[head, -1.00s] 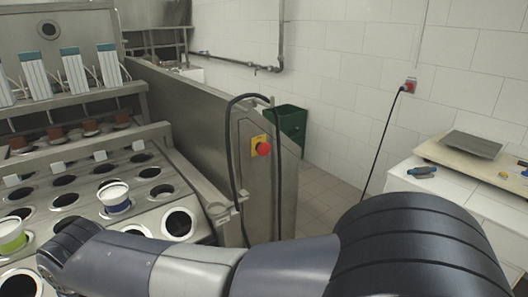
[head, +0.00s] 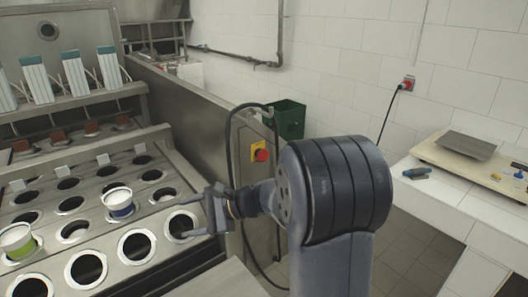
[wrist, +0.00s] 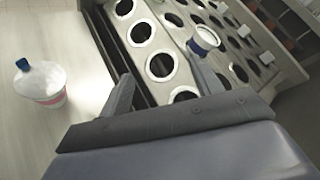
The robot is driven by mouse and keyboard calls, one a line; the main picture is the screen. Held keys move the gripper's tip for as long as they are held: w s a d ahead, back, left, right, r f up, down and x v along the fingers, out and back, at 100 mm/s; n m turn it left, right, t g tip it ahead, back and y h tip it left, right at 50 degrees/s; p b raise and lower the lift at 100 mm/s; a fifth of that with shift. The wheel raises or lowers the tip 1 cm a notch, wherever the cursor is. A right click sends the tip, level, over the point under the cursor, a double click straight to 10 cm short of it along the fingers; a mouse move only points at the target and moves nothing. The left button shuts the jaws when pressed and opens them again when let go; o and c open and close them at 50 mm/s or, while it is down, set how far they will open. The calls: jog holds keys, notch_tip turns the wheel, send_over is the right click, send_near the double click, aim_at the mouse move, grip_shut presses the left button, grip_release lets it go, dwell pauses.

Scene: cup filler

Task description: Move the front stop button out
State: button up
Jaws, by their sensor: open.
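The stop button is a red mushroom knob (head: 262,155) on a small yellow plate (head: 259,144). It sits on the end face of the grey steel machine panel (head: 252,193), at the middle of the head view. Whether it is pushed in or out cannot be told. My gripper (head: 196,214) is open and empty, low and to the left of the button, over the front row of cup holes. In the wrist view my gripper (wrist: 163,82) shows its two fingers apart, with the holed plate beyond. The button does not show in the wrist view.
A black cable (head: 229,150) loops beside the button. Cups with white tops (head: 118,202) (head: 16,240) stand in the holed plate (head: 108,238). A green crate (head: 287,119) stands behind, and a white table (head: 440,196) at right.

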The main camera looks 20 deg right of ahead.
jog(key=w+d+r+m+t+h+p, duration=0.1)
jog(key=w+d+m+t+h, duration=0.1)
jog(key=d+m+t, duration=0.45)
jog(key=w+d+r+m+t+h, duration=0.1)
jog(key=w+d+r+m, duration=0.15)
jog(key=d, duration=0.75)
jog(key=m+t+h+p, duration=0.1)
jog(key=m+t+h, duration=0.3)
jog(key=m+h, duration=0.15)
send_near(264, 156)
jog(key=shift+m+g+y, duration=0.25)
jog(key=shift+m+y, duration=0.1)
jog(key=shift+m, duration=0.1)
jog(key=p+x, duration=0.1)
jog(key=x, duration=0.2)
jog(key=p+x, duration=0.1)
jog(key=x, duration=0.2)
jog(key=p+x, duration=0.1)
jog(key=x, duration=0.3)
jog(key=shift+w+d+r, duration=0.1)
jog(key=shift+d+r, duration=0.05)
jog(key=shift+d, duration=0.15)
